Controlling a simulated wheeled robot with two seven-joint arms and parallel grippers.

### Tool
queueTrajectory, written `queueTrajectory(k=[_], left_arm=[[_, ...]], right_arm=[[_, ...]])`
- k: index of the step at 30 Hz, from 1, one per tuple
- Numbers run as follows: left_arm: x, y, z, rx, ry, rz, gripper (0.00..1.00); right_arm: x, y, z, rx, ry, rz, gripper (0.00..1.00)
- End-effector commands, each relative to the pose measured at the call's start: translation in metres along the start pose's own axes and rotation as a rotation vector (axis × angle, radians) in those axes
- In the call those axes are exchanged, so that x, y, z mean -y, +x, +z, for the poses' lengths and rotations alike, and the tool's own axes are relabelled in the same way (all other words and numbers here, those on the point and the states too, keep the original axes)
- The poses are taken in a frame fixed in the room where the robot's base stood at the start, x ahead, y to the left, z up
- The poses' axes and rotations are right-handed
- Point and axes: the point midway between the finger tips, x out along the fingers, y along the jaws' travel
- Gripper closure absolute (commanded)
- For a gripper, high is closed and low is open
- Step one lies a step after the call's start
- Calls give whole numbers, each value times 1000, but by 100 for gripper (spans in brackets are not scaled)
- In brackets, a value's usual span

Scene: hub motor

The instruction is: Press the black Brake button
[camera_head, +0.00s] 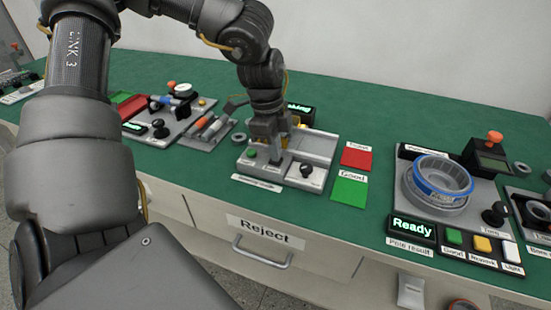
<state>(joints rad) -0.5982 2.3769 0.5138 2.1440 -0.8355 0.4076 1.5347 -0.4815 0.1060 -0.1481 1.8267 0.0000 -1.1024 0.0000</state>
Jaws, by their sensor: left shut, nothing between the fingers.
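The middle station (242,168) is a grey panel on the green bench. My left gripper (273,158) points down over it, shut and empty, with its fingertips low at the panel between a green button (252,153) and a black knob (307,171). The labels there are too small to read, so I cannot tell which control is Brake. A black button under the fingertips would be hidden by them. A display (302,113) behind the gripper is lit green, its text partly covered and ending in "king". My right gripper is not in view.
A red mat (356,157) and a green mat (349,191) lie right of the panel. Farther right is a station with a blue-rimmed ring (443,175) and a "Ready" display (411,227). Another station with tools (181,110) stands left. A "Reject" drawer (265,233) is below.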

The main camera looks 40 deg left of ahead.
Motion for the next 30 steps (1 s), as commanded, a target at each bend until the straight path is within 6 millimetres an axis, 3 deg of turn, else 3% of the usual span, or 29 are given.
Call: queueTrajectory(k=[8,24,30], left_arm=[[0,-8,-1,0,0,0,100],[0,-64,-10,0,0,0,100],[0,-70,-10,1,0,1,100]], right_arm=[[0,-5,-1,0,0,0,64],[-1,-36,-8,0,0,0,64],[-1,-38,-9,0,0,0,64]])
